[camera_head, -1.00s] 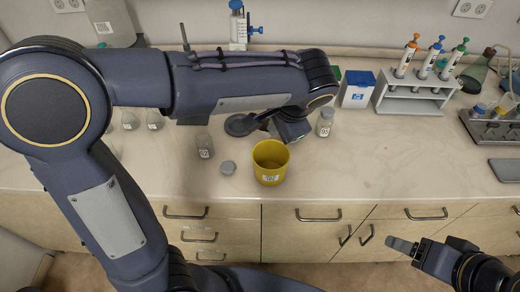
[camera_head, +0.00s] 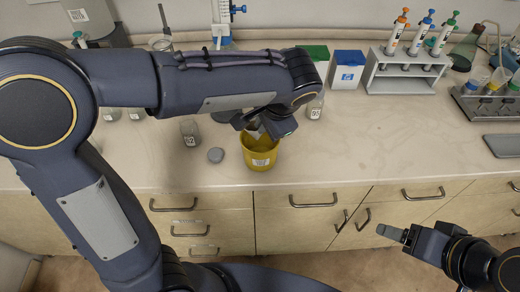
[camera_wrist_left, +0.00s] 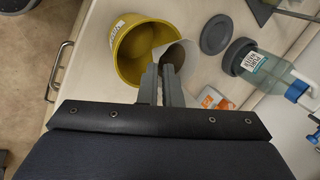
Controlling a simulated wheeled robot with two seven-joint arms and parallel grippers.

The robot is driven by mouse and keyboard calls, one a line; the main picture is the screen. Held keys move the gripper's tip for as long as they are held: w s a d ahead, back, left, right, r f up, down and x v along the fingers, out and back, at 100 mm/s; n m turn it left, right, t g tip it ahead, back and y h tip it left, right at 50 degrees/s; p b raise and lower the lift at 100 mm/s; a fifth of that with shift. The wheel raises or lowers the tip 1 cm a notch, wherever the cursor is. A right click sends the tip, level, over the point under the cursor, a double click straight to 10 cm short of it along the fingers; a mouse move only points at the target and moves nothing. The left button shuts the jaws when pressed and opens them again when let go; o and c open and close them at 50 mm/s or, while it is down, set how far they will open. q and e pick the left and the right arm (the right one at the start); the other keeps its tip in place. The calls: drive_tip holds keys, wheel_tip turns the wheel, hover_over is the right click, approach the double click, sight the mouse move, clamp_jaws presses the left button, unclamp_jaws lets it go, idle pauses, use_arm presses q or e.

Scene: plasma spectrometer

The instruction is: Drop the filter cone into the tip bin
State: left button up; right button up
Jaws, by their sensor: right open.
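The yellow tip bin (camera_head: 260,158) stands upright on the bench, and its open mouth shows in the left wrist view (camera_wrist_left: 130,68). My left gripper (camera_head: 262,132) is over the bin's rim, pointing down. In the left wrist view its fingers (camera_wrist_left: 164,76) are close together on the white filter cone (camera_wrist_left: 180,56). The cone overlaps the bin's mouth and rim in that view; I cannot tell whether it touches the bin. In the head view only a small pale part of the cone shows. My right gripper (camera_head: 392,233) is open and empty, in front of the drawers.
A pipette rack (camera_head: 408,70) and a blue-and-white box (camera_head: 347,72) stand further back. The bench right of the bin is clear.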

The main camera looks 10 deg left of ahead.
use_arm(q)
drive_tip(key=o, duration=0.3)
drive_tip(key=shift+o, duration=0.2)
drive_tip(key=v, duration=0.7)
drive_tip(key=shift+r, duration=0.35)
drive_tip(key=shift+s+d, duration=0.1)
drive_tip(key=shift+s, duration=0.05)
drive_tip(key=s+a+f+n+g+h, duration=0.1)
drive_tip(key=s+a+f+n+h, duration=0.3)
drive_tip(key=s+a, duration=0.45)
drive_tip(key=s+a+f+n+t+h, duration=0.3)
drive_tip(key=s+a+f+n, duration=0.1)
drive_tip(key=s, duration=0.4)
drive_tip(key=f+n, duration=0.1)
drive_tip(key=n, duration=0.1)
drive_tip(key=shift+n+h, duration=0.3)
drive_tip(key=shift+n, duration=0.1)
